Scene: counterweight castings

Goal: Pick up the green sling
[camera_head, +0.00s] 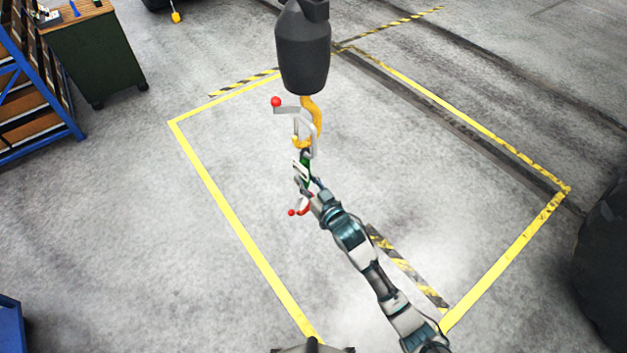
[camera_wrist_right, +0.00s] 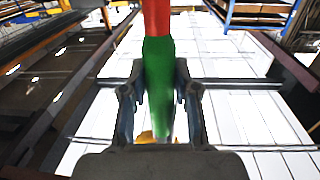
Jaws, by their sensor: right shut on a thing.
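The green sling (camera_head: 306,159) hangs below the yellow crane hook (camera_head: 315,118) in the head view. In the right wrist view the sling (camera_wrist_right: 159,75) runs between the two fingers, with a red part (camera_wrist_right: 156,17) joined to its far end. My right gripper (camera_head: 302,179) is shut on the green sling, one finger on each side of it. It also shows in the right wrist view (camera_wrist_right: 161,104). I cannot tell from the head view whether the sling's top still touches the hook. My left gripper is not in view.
A dark hook block (camera_head: 303,50) hangs above the hook. A lever with a red ball (camera_head: 276,102) sticks out beside it. Yellow lines (camera_head: 222,205) mark a mostly clear floor area. A green cabinet (camera_head: 97,55) and a blue rack (camera_head: 50,95) stand at the upper left.

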